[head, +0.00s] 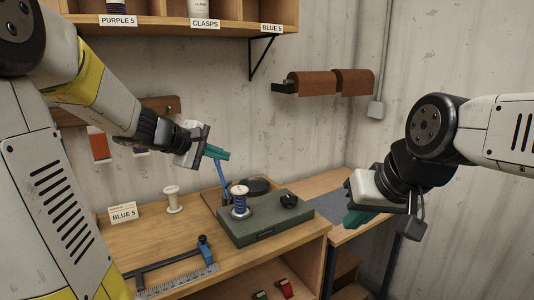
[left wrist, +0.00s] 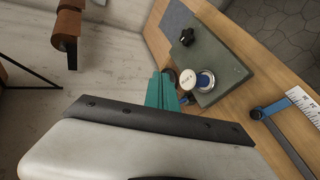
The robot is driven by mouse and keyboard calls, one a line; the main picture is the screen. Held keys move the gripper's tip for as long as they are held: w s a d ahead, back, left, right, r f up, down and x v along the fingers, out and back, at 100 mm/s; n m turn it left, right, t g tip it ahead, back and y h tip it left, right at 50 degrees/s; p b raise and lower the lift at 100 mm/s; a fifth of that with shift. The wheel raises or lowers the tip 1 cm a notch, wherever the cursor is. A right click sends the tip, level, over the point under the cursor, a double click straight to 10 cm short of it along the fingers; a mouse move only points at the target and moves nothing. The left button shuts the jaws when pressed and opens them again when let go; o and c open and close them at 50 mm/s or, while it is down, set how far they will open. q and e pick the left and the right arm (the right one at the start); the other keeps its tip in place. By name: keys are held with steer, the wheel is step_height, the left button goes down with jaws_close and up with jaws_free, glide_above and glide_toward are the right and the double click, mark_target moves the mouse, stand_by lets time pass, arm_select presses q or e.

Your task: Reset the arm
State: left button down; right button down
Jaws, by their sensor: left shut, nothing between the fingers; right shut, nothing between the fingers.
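My left gripper (head: 222,153) is in the air above the workbench, near the wall side. Its teal fingers are shut and empty, and they also show in the left wrist view (left wrist: 161,92). My right gripper (head: 358,218) hangs to the right of the workbench, in front of the lower side table. Its teal fingers are together with nothing visible in them. Below my left gripper, a green block (head: 265,224) bears a blue-wound spool (head: 240,205) and a black knob (head: 289,200). A blue upright piece (head: 221,182) stands behind the block, below the left fingertips.
A white spool (head: 173,200) and a "BLUE 5" card (head: 123,213) stand left on the workbench (head: 165,247). A metal ruler (head: 180,283) with a blue-ended tool (head: 205,246) lies at the front. A labelled shelf (head: 190,22) hangs above; brown rolls (head: 311,83) are on the wall.

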arm_select(q)
steer(key=s+d+m+g+y, duration=0.1)
steer(key=s+d+m+g, duration=0.2)
steer(key=s, duration=0.5)
steer(key=s+d+m, duration=0.2)
steer(key=s+m, duration=0.3)
steer(key=s, duration=0.2)
steer(key=s+a+f+m+y, duration=0.3)
steer(key=s+a+m+y, duration=0.1)
steer(key=s, duration=0.4)
steer(key=shift+s, duration=0.2)
steer(key=shift+f, duration=0.1)
